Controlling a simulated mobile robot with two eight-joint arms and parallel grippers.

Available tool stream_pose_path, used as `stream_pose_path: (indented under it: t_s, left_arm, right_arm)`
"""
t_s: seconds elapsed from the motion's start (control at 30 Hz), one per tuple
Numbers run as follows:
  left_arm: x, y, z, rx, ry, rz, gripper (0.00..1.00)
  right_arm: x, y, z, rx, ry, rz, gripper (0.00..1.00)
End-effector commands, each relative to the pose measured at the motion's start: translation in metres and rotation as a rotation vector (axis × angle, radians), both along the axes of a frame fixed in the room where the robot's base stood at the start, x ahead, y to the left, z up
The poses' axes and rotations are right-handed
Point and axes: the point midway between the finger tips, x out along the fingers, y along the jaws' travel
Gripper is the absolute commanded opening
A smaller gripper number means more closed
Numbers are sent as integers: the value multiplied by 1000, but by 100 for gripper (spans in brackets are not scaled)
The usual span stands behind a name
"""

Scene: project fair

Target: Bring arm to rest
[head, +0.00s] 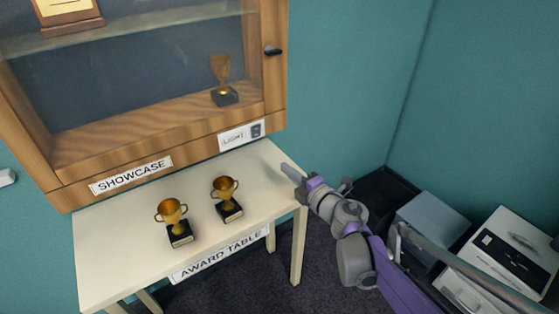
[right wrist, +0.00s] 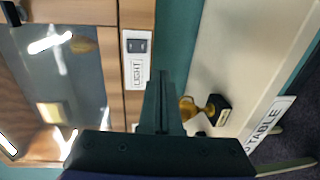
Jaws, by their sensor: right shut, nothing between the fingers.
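My right gripper (head: 290,171) is at the end of my right arm, which reaches in from the lower right in the head view. It is over the right end of the award table (head: 262,160), below and to the right of the light switch (head: 256,130). In the right wrist view its fingers (right wrist: 162,90) are shut together with nothing between them. They point toward the showcase front near the LIGHT label (right wrist: 137,72), and a gap to it cannot be judged. My left gripper is not in view.
Two gold trophies (head: 172,219) (head: 227,196) stand on the table. The glass-fronted showcase (head: 190,138) above holds another trophy (head: 222,75) and a framed plaque (head: 65,10). Boxes (head: 433,226) (head: 512,250) and a dark crate (head: 382,190) are at the right. Carpet shows in front of the table.

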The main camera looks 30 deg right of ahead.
Motion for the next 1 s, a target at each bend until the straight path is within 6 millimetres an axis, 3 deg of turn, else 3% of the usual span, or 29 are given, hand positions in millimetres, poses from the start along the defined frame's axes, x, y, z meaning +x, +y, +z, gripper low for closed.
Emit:
stream_pose_path:
  t_s: [0.27, 0.37, 0.53, 0.63, 0.73, 0.9, 1.0]
  left_arm:
    - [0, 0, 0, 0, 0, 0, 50]
    - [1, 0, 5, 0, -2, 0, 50]
    - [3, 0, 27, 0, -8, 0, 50]
    - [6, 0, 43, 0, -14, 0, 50]
    - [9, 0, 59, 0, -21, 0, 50]
    - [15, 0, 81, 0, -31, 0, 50]
    - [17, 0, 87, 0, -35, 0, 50]
  right_arm:
    - [-7, -1, 0, 5, -2, -5, 0]
    - [-9, 0, 12, 57, -19, -51, 0]
    - [-31, -5, 44, 352, -43, -299, 0]
    - [-61, -3, 38, 610, 23, -493, 0]
    - [-100, 15, 10, 861, 170, -670, 0]
    - [-174, 76, -43, 1170, 519, -884, 0]
    - [-205, 106, -59, 1252, 681, -945, 0]
